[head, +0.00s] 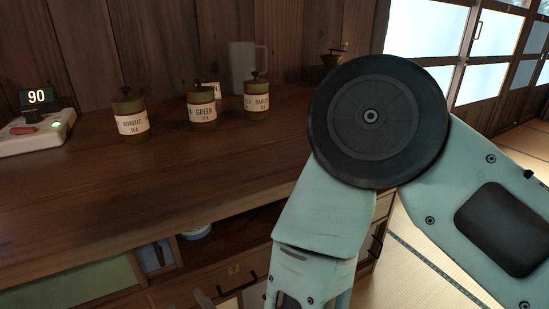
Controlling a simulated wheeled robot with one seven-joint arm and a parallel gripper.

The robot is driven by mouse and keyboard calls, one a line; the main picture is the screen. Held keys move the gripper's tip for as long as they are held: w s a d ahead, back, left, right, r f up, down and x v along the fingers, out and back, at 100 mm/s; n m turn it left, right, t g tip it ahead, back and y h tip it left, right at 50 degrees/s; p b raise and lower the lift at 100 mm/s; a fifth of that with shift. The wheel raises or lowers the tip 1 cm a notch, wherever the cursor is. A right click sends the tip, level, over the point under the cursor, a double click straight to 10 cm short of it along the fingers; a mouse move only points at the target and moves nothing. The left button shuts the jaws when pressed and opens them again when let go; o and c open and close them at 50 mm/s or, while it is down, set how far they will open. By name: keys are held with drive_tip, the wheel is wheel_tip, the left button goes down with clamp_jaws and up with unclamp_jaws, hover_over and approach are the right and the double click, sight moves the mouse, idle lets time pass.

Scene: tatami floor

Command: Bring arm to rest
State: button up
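My arm (335,215) fills the right half of the head view. Its pale green links meet at a round black joint cover in front of the counter. One link runs down and leaves the picture at the bottom edge; the other runs off to the lower right. My gripper is not in view, so I cannot see whether it holds anything. The arm hides part of the counter's right end.
A wooden counter (60,215) bears canisters labelled roasted tea (131,124), green tea (202,114) and barley (257,104), a pale jug (243,62) and a device reading 90 (36,120). Drawers and shelves lie below. Tatami floor (405,270) shows at right.

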drive_tip(key=w+d+r+n+g+h, duration=0.2)
drive_tip(key=w+d+g+h, duration=0.15)
drive_tip(key=d+g, duration=0.3)
drive_tip(key=s+d+r+m+g+h, duration=0.1)
drive_tip(key=s+d+r+g+h, duration=0.15)
drive_tip(key=d, duration=0.45)
drive_tip(key=s+d+r+m+g+h, duration=0.1)
drive_tip(key=s+d+h, duration=0.15)
drive_tip(key=d, duration=0.55)
drive_tip(key=s+d+r+m+g+h, duration=0.1)
drive_tip(key=s+d+r+g+h, duration=0.15)
drive_tip(key=d, duration=0.45)
wheel_tip(320, 180, up, 30)
drive_tip(key=d+h+p, duration=0.1)
drive_tip(key=p, duration=3)
drive_tip(key=shift+w+r+m, duration=0.15)
drive_tip(key=shift+r+m, duration=0.05)
drive_tip(key=shift+m, duration=0.1)
